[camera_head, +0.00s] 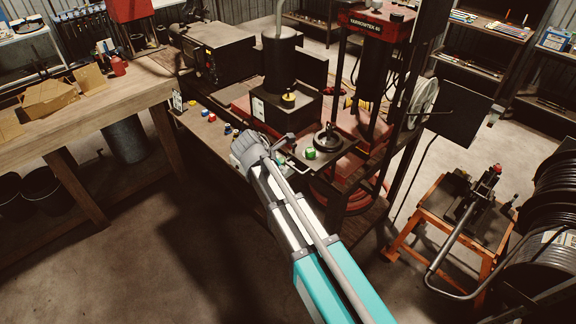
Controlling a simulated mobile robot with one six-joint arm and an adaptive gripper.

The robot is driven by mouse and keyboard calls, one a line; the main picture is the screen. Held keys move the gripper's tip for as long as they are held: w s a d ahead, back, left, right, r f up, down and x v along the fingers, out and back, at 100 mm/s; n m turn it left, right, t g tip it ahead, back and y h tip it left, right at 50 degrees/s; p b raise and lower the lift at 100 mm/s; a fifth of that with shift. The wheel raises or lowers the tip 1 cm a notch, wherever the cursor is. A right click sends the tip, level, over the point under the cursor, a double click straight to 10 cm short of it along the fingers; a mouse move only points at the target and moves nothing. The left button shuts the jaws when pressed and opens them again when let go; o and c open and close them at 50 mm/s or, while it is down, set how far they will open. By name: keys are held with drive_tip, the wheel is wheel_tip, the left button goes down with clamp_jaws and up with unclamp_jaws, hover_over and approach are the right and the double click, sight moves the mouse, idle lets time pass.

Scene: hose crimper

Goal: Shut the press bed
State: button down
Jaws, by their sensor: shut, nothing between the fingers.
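A tall press (376,24) with a red top beam and dark uprights stands at the back, right of centre. Red parts show low between its uprights, but I cannot tell which part is the bed or how far open it is. In front of the press is a dark bench with a black handwheel (327,141) and a green-topped button (310,154). My arm reaches up from the bottom right. My gripper (284,141) is shut and empty over the bench's front area, left of the green button. Its wrist partly hides the bench behind it.
A black cylinder (283,63) on a block stands behind my gripper. A wooden workbench (150,84) with cardboard boxes is at left. An orange stand (433,213) and hose reels (556,210) are at right. The floor at lower left is clear.

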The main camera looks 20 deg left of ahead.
drive_tip(key=a+n, duration=0.1)
drive_tip(key=s+a+r+n, duration=0.1)
drive_tip(key=a, duration=0.3)
drive_tip(key=shift+s+r+n+t, duration=0.25)
drive_tip(key=shift+s+n+t, duration=0.15)
drive_tip(key=shift+f, duration=0.15)
drive_tip(key=w+r+b+x, duration=0.1)
drive_tip(key=w+b+x, duration=0.1)
drive_tip(key=b+x, duration=0.6)
drive_tip(key=shift+d+x, duration=0.3)
drive_tip(key=shift+x, duration=1.95)
drive_tip(key=shift+w+r, duration=0.15)
drive_tip(key=shift+w, duration=0.1)
